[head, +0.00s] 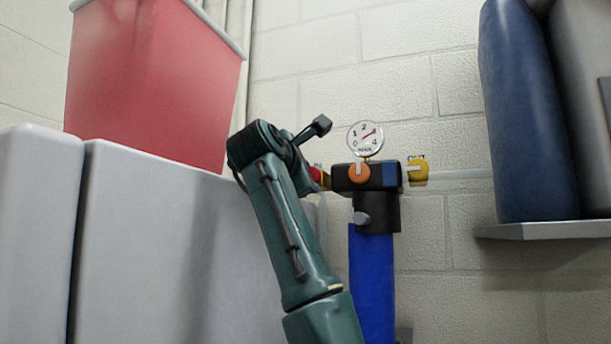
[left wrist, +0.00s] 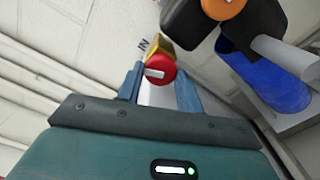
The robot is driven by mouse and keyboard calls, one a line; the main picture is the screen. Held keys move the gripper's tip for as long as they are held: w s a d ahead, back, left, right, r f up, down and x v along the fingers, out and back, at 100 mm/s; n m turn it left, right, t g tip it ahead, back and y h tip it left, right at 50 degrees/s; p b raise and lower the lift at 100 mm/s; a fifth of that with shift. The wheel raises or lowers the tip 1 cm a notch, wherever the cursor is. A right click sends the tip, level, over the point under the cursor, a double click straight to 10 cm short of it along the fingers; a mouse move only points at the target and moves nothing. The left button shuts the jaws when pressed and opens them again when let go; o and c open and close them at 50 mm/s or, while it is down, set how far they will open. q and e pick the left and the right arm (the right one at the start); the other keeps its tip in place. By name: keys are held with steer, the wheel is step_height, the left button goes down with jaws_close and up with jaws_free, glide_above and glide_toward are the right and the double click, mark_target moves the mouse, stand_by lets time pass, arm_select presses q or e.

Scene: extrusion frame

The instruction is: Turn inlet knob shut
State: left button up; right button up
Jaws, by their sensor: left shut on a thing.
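The red inlet knob (head: 315,174) sits at the left end of the filter head (head: 383,178), partly hidden by my left arm in the head view. In the left wrist view, the red knob (left wrist: 164,64) shows a pale bar across its face, with a brass fitting and an "IN" label behind it. My left gripper (left wrist: 160,84) is shut on the knob, a finger on each side. In the head view the left gripper (head: 307,180) is mostly hidden behind its wrist. My right gripper is in neither view.
A pressure gauge (head: 365,139) tops the head, above an orange knob (head: 359,173). A blue housing (head: 371,285) hangs below. A white cabinet (head: 165,230) with a red bin (head: 150,80) stands left; a shelf (head: 545,230) is right.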

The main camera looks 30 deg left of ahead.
arm_select(q)
steer(key=shift+m, duration=2.3)
steer(key=o, duration=1)
steer(key=shift+s, duration=0.1)
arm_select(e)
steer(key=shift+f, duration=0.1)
arm_select(q)
steer(key=b+v, duration=0.5)
steer(key=v, duration=0.8)
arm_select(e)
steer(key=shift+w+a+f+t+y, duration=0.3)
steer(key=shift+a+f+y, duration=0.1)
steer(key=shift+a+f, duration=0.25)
